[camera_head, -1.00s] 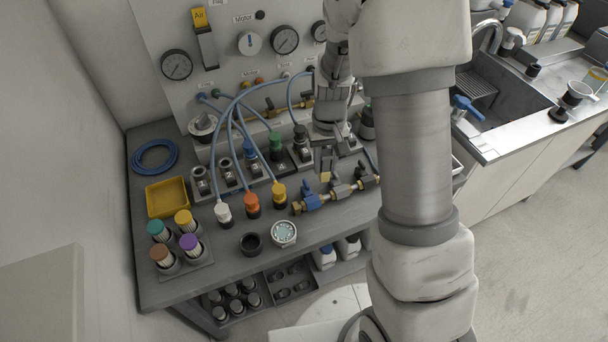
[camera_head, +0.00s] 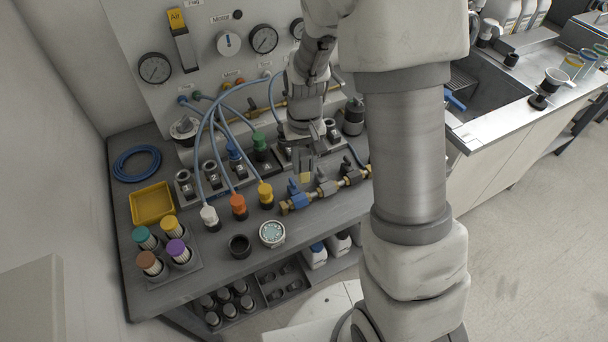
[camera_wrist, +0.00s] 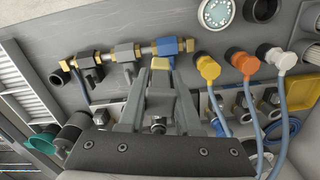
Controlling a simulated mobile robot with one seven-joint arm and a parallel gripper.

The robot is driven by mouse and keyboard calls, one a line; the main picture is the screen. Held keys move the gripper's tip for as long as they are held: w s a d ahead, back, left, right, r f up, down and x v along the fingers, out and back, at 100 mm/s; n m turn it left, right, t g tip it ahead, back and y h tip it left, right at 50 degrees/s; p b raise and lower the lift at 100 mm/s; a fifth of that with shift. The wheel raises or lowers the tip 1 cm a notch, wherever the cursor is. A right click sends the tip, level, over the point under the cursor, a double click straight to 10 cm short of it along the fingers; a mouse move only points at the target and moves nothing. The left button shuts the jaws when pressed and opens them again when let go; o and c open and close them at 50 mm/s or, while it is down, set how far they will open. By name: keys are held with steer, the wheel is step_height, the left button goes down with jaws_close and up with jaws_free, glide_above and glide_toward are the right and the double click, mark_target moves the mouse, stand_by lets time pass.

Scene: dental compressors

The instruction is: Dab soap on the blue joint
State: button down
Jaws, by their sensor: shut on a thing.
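The blue joint (camera_head: 299,200) sits at the left end of a brass pipe run lying along the bench. In the wrist view the blue joint (camera_wrist: 168,46) lies just beyond my fingertips. My gripper (camera_head: 305,166) points down behind the run, shut on a small yellow block (camera_head: 305,178). In the wrist view my gripper (camera_wrist: 161,72) has the yellow block (camera_wrist: 162,63) between its fingertips. The block appears very close to the joint; I cannot tell whether they touch. The fingers hide most of the block.
Grey valves (camera_head: 327,188) continue the run rightward. White, orange and yellow hose plugs (camera_head: 239,205) stand left of the joint. A round gauge (camera_head: 272,234) and black cup (camera_head: 239,246) are in front. Sockets and blue hoses lie behind. A yellow tray (camera_head: 152,203) is at left.

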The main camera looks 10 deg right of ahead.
steer(key=a, duration=0.2)
steer(key=b, duration=0.5)
glide_above(299, 198)
steer(key=shift+f, duration=2.6)
steer(key=shift+f+b, duration=0.4)
steer(key=shift+f, duration=0.15)
steer(key=shift+r, duration=0.1)
step_height(299, 198, up, 7)
steer(key=p, duration=0.5)
